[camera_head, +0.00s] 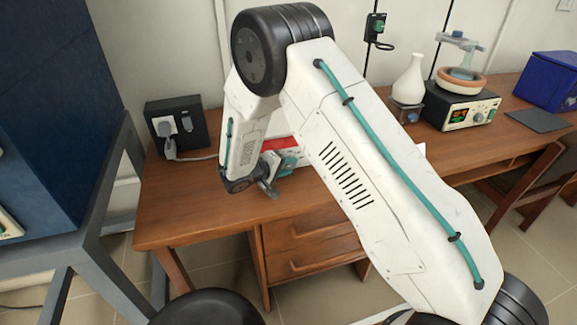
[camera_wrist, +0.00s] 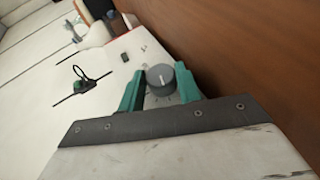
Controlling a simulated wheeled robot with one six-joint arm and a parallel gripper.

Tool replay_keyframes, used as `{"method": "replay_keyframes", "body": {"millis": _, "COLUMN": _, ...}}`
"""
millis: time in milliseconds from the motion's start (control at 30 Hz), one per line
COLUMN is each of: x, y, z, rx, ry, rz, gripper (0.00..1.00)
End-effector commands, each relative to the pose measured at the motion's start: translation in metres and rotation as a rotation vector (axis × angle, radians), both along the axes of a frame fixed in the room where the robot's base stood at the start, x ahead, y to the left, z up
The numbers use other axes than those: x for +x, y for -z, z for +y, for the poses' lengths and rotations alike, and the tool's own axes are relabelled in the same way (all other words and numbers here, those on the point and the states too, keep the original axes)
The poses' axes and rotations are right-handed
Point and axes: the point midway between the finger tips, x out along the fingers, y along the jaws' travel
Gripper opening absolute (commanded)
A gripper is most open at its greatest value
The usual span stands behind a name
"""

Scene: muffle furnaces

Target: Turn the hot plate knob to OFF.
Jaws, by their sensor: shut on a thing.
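In the wrist view the grey round knob (camera_wrist: 160,76) sits on a white panel, with a white pointer line toward the top of the picture. My gripper (camera_wrist: 159,88) has its teal fingers on either side of the knob and is shut on it. The marks around the knob are too small to read. In the head view the hot plate (camera_head: 281,143) shows as a white and red body, mostly hidden behind my arm. My gripper (camera_head: 280,165) is at its front, and the knob is hidden there.
The hot plate stands on a wooden desk (camera_head: 185,205). A black socket box (camera_head: 158,113) with plugs is at the left. A white flask (camera_head: 409,80), a heating device (camera_head: 458,107) with a green display and a blue bin (camera_head: 550,80) stand at the right.

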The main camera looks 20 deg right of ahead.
Motion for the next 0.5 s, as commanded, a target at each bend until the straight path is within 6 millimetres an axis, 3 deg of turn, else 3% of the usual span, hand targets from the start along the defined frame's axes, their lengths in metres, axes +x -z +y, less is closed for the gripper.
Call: {"method": "replay_keyframes", "body": {"millis": 500, "x": -0.0001, "y": 0.0011, "z": 0.0005, "rx": -0.047, "ry": -0.002, "rz": 0.001, "gripper": 0.11}}
